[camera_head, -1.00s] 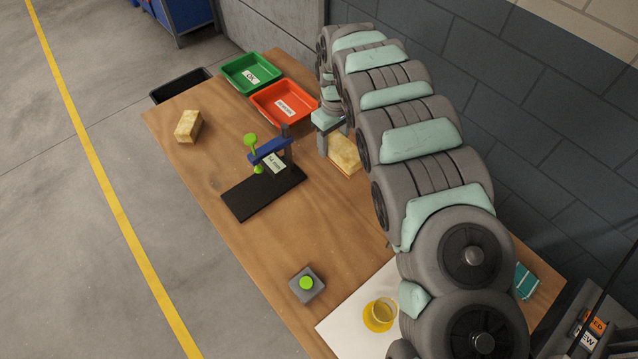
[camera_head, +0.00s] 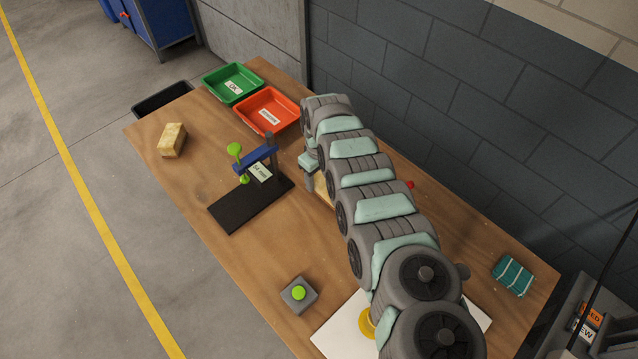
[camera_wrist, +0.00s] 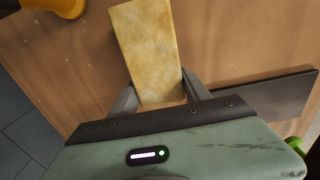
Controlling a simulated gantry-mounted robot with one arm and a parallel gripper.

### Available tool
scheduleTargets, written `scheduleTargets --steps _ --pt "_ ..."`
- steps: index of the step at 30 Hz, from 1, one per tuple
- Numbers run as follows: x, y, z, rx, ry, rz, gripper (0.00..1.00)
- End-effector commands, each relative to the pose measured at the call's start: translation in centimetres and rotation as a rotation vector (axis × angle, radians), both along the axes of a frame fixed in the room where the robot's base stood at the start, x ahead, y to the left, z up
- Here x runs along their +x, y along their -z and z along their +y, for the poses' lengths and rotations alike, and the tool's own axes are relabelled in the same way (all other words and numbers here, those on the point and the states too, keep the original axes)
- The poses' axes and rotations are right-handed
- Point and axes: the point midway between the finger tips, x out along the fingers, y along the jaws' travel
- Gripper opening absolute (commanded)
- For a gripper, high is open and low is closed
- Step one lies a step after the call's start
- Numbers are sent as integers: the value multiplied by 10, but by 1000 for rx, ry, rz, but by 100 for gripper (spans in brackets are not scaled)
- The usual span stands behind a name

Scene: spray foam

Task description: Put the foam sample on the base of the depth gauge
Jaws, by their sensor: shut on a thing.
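A yellowish foam sample (camera_wrist: 148,45) sits between the fingers of my gripper (camera_wrist: 160,95) in the wrist view, its far end extending beyond them. The gripper is shut on it. In the head view, my gripper (camera_head: 311,180) is just right of the depth gauge, and only a sliver of the foam sample (camera_head: 323,191) shows beside my arm. Whether it touches the table is unclear. The depth gauge has a black base (camera_head: 235,212), a blue arm (camera_head: 256,159) and green knobs. Its base is bare and also shows in the wrist view (camera_wrist: 268,97).
Another foam block (camera_head: 172,140) lies at the table's left edge. Green (camera_head: 228,87) and red (camera_head: 262,118) trays stand at the back. A grey box with a green button (camera_head: 299,293) is in front. My arm hides part of the white sheet (camera_head: 335,335). A teal item (camera_head: 512,276) lies right.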

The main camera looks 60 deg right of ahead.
Motion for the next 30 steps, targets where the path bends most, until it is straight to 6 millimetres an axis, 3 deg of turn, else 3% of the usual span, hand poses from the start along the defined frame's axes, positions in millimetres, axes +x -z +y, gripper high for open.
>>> scheduleTargets --steps 1,4,15,16,23,30 --pt "1 16 1 1 0 0 7" --pt "-1 28 2 5 1 4 7" --pt "-1 29 2 3 0 3 7" --pt "-1 28 1 3 0 3 57" --pt "-1 28 1 3 1 3 76" --pt "-1 27 1 3 1 3 77"
